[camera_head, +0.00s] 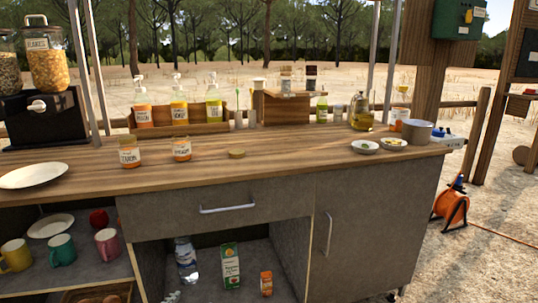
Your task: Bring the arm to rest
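Neither of my grippers nor any arm link shows in the head view. The wooden counter (280,167) stands in front of me. A jar with an orange label (129,152) and a smaller jar (182,149) stand upright on its left half. A round wooden lid (236,153) lies flat to the right of them, apart from both. The drawer (265,214) under the counter looks shut, and so does the cabinet door (375,240) to its right.
A white plate (34,175) lies at the counter's left. Pump bottles stand in a wooden rack (202,128) at the back. Two small bowls (365,147) and a pot (417,132) stand at the right. Mugs, a carton (230,266) and a bottle (187,260) stand below. The counter's front middle is clear.

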